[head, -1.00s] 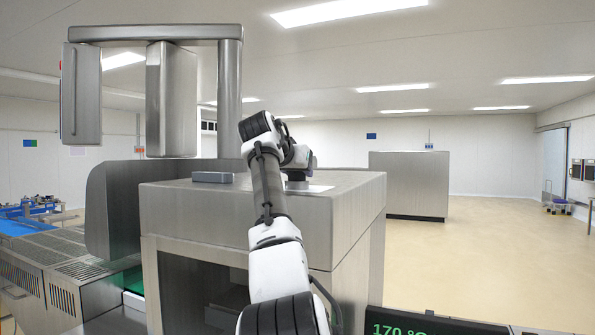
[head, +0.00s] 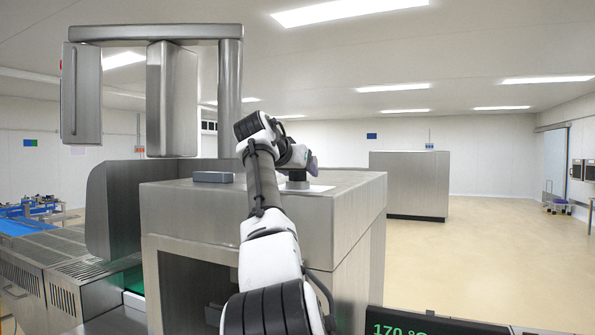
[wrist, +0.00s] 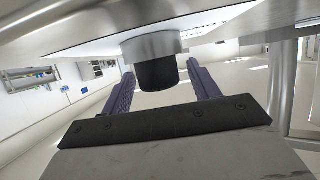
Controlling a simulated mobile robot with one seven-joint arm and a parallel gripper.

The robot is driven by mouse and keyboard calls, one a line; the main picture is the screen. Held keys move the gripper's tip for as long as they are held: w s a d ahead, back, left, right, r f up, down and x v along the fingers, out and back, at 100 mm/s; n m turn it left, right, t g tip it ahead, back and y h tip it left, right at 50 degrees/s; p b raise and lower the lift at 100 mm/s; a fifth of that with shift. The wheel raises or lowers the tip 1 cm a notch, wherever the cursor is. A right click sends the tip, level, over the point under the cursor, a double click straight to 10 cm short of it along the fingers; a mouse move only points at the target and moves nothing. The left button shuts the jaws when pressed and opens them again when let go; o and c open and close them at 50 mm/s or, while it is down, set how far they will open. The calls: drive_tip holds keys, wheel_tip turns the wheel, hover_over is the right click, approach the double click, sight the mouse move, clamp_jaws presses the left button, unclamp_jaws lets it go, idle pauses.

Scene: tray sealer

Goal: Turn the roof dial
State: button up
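The roof dial (wrist: 157,72) is a black knob on a round metal collar. In the wrist view it hangs from the roof surface at the top of the picture. In the head view its grey base (head: 297,184) shows on a white plate on the machine roof, partly hidden by my arm. My gripper (wrist: 162,70) has its two purple-blue fingers spread, one on each side of the knob. Gaps show between the knob and both fingers, so I see no contact. In the head view my gripper (head: 310,162) is just above the dial base, mostly hidden by my wrist.
A small grey box (head: 213,177) lies on the machine roof (head: 345,182) left of my arm. A metal post (head: 230,95) carrying hanging panels (head: 172,100) rises behind. A screen reading 170 °C (head: 420,325) is at lower right. Floor to the right is open.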

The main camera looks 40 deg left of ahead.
drive_tip(key=shift+s, duration=0.2)
drive_tip(key=b+v, duration=0.5)
drive_tip(key=v, duration=0.8)
drive_tip(key=shift+r, duration=0.15)
drive_tip(key=shift+s+d, duration=0.1)
